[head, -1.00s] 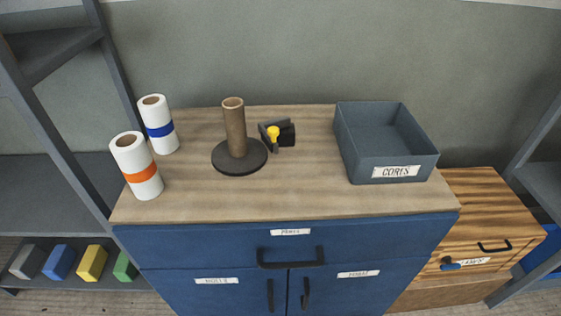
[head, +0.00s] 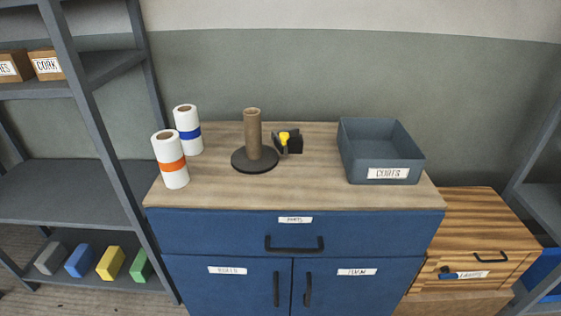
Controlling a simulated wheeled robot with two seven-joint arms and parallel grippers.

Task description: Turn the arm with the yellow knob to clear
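The yellow knob (head: 284,137) sits on a small dark arm (head: 280,146) that is joined to a black block (head: 295,143) on the cabinet top. The arm lies at the block's left side, close to a brown cardboard core (head: 253,135) that stands upright on a round black base (head: 255,160). I cannot tell whether the arm touches the core or base. Neither of my grippers is in view.
A grey bin (head: 350,167) stands at the right of the wooden top (head: 300,192). Two white rolls, one orange-banded (head: 177,181) and one blue-banded (head: 185,117), stand at the left. Grey shelving (head: 60,190) is left of the blue cabinet (head: 220,232). The top's front middle is clear.

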